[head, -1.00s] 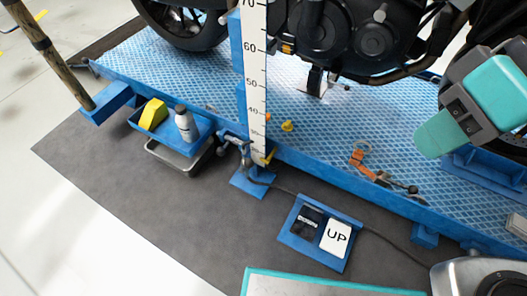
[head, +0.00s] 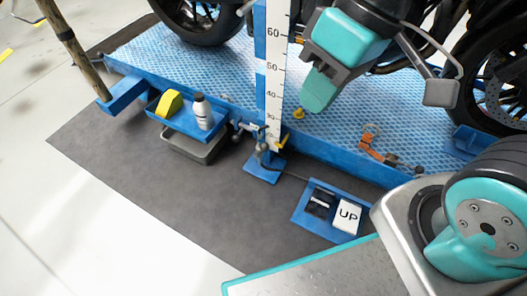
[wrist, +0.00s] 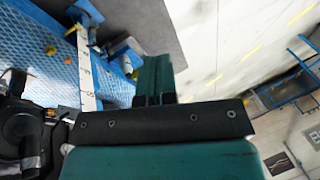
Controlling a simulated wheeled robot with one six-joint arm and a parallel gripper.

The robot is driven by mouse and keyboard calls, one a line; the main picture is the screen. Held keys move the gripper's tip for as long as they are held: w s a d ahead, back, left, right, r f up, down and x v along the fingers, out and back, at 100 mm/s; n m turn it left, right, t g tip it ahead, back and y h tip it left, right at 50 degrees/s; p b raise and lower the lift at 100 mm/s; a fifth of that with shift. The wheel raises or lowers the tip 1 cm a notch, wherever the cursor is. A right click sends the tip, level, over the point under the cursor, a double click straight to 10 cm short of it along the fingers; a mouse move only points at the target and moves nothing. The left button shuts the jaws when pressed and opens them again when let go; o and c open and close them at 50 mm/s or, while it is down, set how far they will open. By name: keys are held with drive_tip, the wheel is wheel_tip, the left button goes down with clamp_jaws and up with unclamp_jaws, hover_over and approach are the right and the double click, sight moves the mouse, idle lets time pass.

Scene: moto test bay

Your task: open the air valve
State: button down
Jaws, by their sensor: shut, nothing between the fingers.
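The likely air valve, a small fitting with a yellow lever (head: 283,141), sits low on the blue lift's near edge, by the foot of the scale post. In the wrist view a small yellow piece (wrist: 70,31) beside the post's lower end looks like the same lever. Its exact angle is too small to tell. My gripper (head: 317,101) is teal and dark grey, shut and empty. It hangs above the lift platform, to the right of the post, apart from the valve. In the wrist view its closed fingers (wrist: 157,77) point up the picture.
The white scale post (head: 277,75) stands upright beside the gripper. A motorcycle (head: 497,75) is on the blue platform (head: 235,75) behind. An orange strap (head: 370,146) lies near the edge. A pedal box marked UP (head: 347,215) and a tray with a bottle (head: 202,112) flank the post.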

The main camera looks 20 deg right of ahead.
drive_tip(key=w+d+f+m+y, duration=0.1)
drive_tip(key=w+f+m, duration=0.3)
drive_tip(key=w, duration=0.3)
drive_tip(key=w+f+m+y, duration=0.1)
drive_tip(key=w+f+m, duration=0.25)
drive_tip(key=w, duration=0.45)
drive_tip(key=w+d+f+m+t+y+p, duration=0.1)
drive_tip(key=w+d+f+m, duration=0.25)
drive_tip(key=f, duration=0.25)
drive_tip(key=w+d+f+m+y+p, duration=0.1)
drive_tip(key=w+d+f+m, duration=0.1)
drive_tip(key=w+f+m, duration=0.25)
drive_tip(key=w+d+f+m+t+y, duration=0.1)
drive_tip(key=d+f+m, duration=0.25)
drive_tip(key=f, duration=0.35)
drive_tip(key=w+d+f+m+t, duration=0.1)
drive_tip(key=d+f+m, duration=0.25)
drive_tip(key=f, duration=0.45)
drive_tip(key=m+t+b, duration=0.4)
drive_tip(key=m, duration=0.5)
approach(261, 151)
drive_tip(key=w+d+x, duration=0.1)
drive_tip(key=x, duration=0.2)
drive_tip(key=shift+s+a+f+n, duration=0.15)
drive_tip(key=shift+a+n, duration=0.1)
drive_tip(key=shift+a, duration=0.15)
